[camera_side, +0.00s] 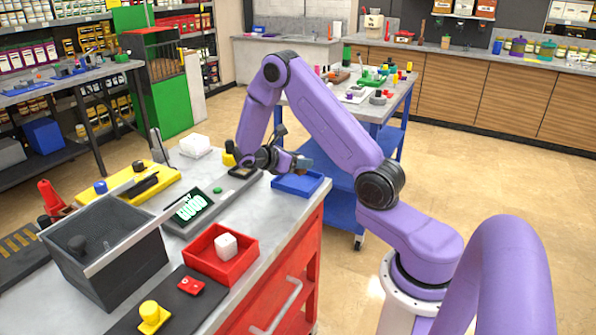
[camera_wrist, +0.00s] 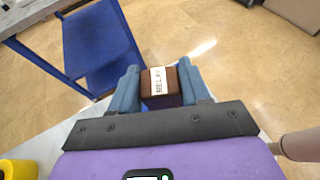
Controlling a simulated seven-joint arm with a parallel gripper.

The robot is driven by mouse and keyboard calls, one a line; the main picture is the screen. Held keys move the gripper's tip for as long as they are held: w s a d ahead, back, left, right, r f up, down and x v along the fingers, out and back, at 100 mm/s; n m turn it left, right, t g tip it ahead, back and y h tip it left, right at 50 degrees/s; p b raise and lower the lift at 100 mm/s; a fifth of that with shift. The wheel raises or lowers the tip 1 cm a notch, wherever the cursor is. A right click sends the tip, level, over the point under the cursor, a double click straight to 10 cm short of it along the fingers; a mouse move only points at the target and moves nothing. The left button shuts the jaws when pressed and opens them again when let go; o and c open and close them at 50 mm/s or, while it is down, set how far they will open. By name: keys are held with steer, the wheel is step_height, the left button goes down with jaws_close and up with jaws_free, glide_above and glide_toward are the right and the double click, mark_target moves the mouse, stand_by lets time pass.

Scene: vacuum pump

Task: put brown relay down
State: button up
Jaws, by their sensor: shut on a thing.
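The brown relay (camera_wrist: 148,84) has a white label with dark lettering and shows in the wrist view between the fingers. My gripper (camera_wrist: 162,83) is shut on it, one blue-grey finger on each side. In the side view my gripper (camera_side: 301,165) is above the blue tray (camera_side: 298,185) at the right edge of the workbench. The relay is too small to make out clearly there. A patch of blue shows just below the relay in the wrist view.
A red tray (camera_side: 220,255) holds a white cube. A blue cart (camera_wrist: 100,45) stands beyond the bench edge.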

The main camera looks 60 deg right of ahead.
mark_target(298, 171)
steer(key=shift+w+d+f, duration=0.2)
steer(key=shift+w+f, duration=0.1)
steer(key=shift+f, duration=1.7)
steer(key=shift+f, duration=0.15)
steer(key=o, duration=1.2)
